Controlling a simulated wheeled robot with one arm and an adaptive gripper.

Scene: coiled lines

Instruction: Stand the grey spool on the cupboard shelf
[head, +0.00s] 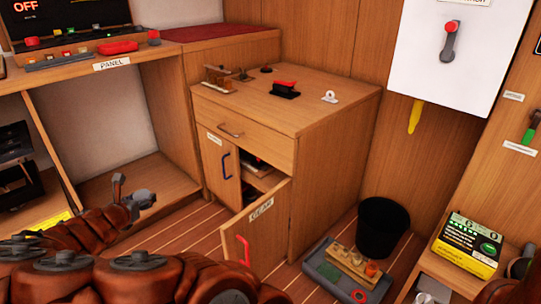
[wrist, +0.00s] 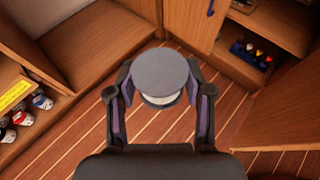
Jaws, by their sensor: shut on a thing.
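The grey spool (wrist: 162,72) is between the two fingers of my gripper (wrist: 161,92), which is shut on it. Its round flat end faces the wrist camera, with a paler band below the rim. The cupboard door marked GEAR (head: 262,218) stands open. Part of the cupboard shelf (head: 262,181) shows behind it. The open cupboard also shows at the upper right of the wrist view (wrist: 285,35).
The other door (head: 222,172) has a blue handle. Small items stand on the cupboard top. A black bin (head: 382,228) and a grey tray (head: 322,268) are on the floor to the right. Cans (wrist: 40,101) stand at the left in the wrist view. Striped floor lies below my gripper.

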